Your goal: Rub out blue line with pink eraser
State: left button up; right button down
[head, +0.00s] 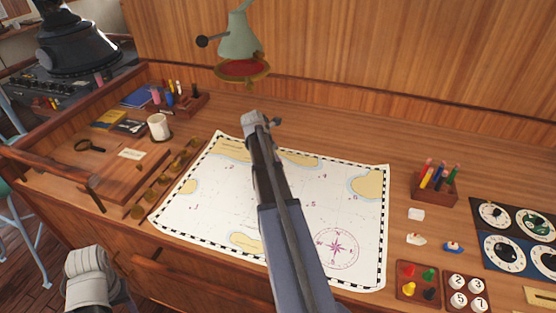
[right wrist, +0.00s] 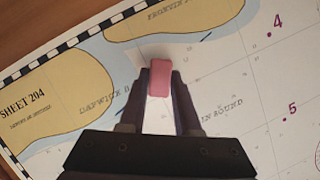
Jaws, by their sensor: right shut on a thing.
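The pink eraser (right wrist: 160,78) is between the fingertips of my right gripper (right wrist: 160,92), which is shut on it, over the chart near a tan coast. In the head view my right arm reaches across the white sea chart (head: 200,212) and hides its own fingers, the eraser and a strip of the chart. Whether the eraser touches the paper I cannot tell. A pale part of my left arm shows at the lower left; its gripper does not.
Right of the chart are a pen holder (head: 435,188), a white block (head: 416,214), small boats (head: 453,247), a tray of coloured pegs (head: 418,282) and dials (head: 495,216). A green lamp (head: 239,40) stands behind. A mug (head: 158,127) and brass discs (head: 165,179) are left.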

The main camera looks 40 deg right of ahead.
aim_at(251, 165)
jog(key=shift+w+a, duration=0.3)
jog(key=shift+w+a, duration=0.1)
jog(key=shift+w, duration=0.05)
jog(key=shift+w+a, duration=0.75)
jog(key=shift+w, duration=0.1)
jog(key=shift+w+a, duration=0.9)
jog(key=shift+w+a, duration=0.9)
jog(key=shift+w, duration=0.05)
